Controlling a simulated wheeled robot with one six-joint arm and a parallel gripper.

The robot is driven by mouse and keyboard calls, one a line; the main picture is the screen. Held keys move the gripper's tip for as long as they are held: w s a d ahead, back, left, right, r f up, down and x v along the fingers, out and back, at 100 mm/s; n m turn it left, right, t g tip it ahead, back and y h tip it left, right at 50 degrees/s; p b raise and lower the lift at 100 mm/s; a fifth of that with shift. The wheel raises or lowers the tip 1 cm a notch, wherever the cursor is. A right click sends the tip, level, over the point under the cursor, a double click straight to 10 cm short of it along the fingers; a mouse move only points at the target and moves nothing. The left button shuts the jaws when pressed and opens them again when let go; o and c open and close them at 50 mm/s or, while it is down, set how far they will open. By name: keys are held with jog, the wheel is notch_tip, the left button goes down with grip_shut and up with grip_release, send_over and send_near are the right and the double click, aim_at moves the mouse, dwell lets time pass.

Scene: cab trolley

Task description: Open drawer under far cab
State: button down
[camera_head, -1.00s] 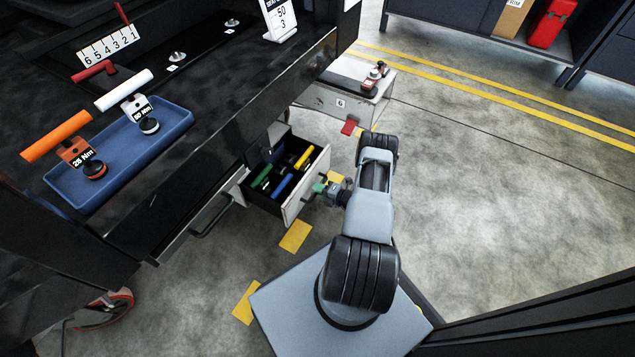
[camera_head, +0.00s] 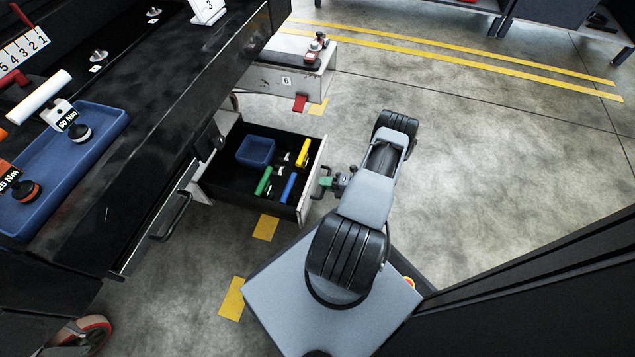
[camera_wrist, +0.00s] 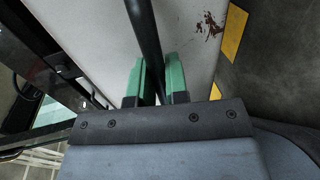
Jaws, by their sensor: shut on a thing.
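The drawer (camera_head: 307,200) under the far cab stands pulled out from the black trolley (camera_head: 190,95). Its pale front faces right, toward my arm. Inside lie a blue bin (camera_head: 256,150) and several tools with green, blue and yellow handles. My gripper (camera_head: 325,184) is at the drawer front. In the wrist view its green fingers (camera_wrist: 154,85) are shut around a dark bar, the drawer handle (camera_wrist: 146,35), with the pale drawer front (camera_wrist: 95,35) behind it.
Another drawer handle (camera_head: 176,216) sits on the nearer, shut part of the trolley. A low grey box (camera_head: 290,75) marked 6 with a red pedal stands behind the drawer. Yellow floor patches (camera_head: 265,228) lie below. Open floor (camera_head: 480,160) extends to the right.

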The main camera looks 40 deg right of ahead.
jog(key=shift+f+v, duration=0.15)
jog(key=shift+v, duration=0.7)
jog(key=shift+f+v, duration=0.2)
jog(key=shift+v, duration=0.7)
jog(key=shift+d, duration=0.15)
jog(key=c, duration=1.1)
grip_release()
jog(key=shift+c, duration=0.2)
jog(key=p+v, duration=0.2)
jog(key=v, duration=1.1)
jog(key=shift+s, duration=0.35)
jog(key=shift+d+r, duration=0.1)
jog(key=shift+d, duration=0.05)
